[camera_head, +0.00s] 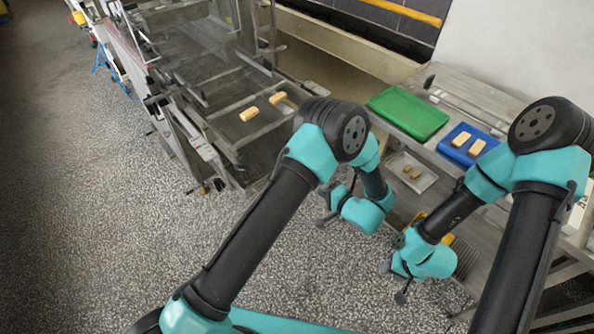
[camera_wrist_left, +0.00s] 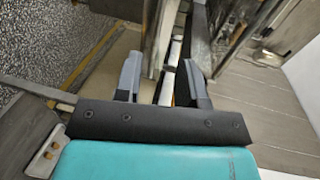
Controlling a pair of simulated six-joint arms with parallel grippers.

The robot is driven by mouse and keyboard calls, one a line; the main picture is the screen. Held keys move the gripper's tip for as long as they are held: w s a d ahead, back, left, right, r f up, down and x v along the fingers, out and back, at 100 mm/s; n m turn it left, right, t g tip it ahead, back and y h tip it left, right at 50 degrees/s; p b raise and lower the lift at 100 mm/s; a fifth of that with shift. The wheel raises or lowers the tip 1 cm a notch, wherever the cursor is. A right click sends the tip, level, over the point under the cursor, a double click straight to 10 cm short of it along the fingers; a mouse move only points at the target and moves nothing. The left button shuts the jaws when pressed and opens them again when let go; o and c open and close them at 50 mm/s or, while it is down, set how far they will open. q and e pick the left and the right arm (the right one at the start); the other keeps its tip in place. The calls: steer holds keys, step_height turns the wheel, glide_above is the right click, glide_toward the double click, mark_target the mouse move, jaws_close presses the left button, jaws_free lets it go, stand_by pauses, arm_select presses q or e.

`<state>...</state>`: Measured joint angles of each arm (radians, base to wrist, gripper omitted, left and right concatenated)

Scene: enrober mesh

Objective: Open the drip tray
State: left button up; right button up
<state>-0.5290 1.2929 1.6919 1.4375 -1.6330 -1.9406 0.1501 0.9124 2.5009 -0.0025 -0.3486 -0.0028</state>
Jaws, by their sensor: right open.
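The enrober (camera_head: 235,115) stands at the upper left in the head view, with a dark mesh bed and two tan bars on it. I cannot pick out the drip tray for certain. My left gripper (camera_head: 325,205) is just right of and below the machine's near corner, apart from it in the picture. In the left wrist view its grey fingers (camera_wrist_left: 163,82) stand apart, with pale metal parts visible beyond the gap; I see nothing clamped. My right gripper (camera_head: 393,283) is open and empty, low over the floor in front of the bench.
Speckled floor (camera_head: 110,220) is clear at the left.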

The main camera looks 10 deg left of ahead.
arm_select(q)
steer(key=x, duration=1.3)
steer(key=shift+w+a, duration=0.1)
steer(key=shift+a, duration=0.1)
jaws_close()
